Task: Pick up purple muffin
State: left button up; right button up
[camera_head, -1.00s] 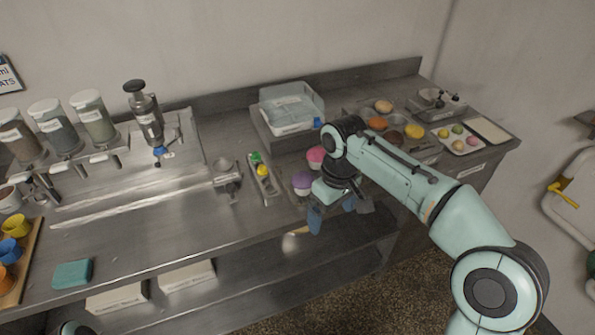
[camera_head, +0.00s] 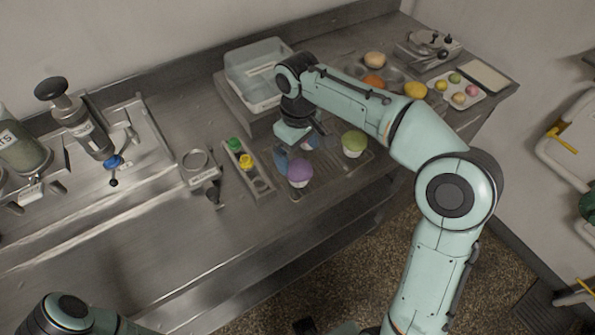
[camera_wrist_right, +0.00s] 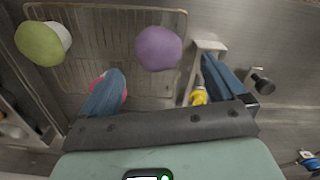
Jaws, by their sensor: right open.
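The purple muffin (camera_head: 300,172) sits on a wire rack (camera_head: 322,186) on the steel counter. My right gripper (camera_head: 299,152) hangs over the rack just behind it, with blue fingers apart and nothing between them. In the right wrist view the purple muffin (camera_wrist_right: 159,47) shows beyond the open fingers (camera_wrist_right: 160,85), roughly midway between their directions. A green muffin (camera_head: 353,143) stands on the rack to the right; it also shows in the wrist view (camera_wrist_right: 40,43). A pink muffin (camera_wrist_right: 110,84) is mostly hidden by one finger. My left gripper is out of view.
A narrow tray (camera_head: 263,189) with green and yellow-topped bottles lies left of the rack. A clear bin (camera_head: 256,84) stands behind. A muffin tin (camera_head: 397,75) and a tray of small coloured balls (camera_head: 462,98) are at right. The counter in front left is clear.

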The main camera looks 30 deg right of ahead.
aim_at(299, 165)
notch_tip(299, 165, down, 3)
jog(key=shift+w, duration=0.1)
notch_tip(299, 165, down, 5)
jog(key=shift+d+f+b, duration=0.1)
jog(key=shift+d+b, duration=0.05)
jog(key=shift+b, duration=0.3)
jog(key=c, duration=0.7)
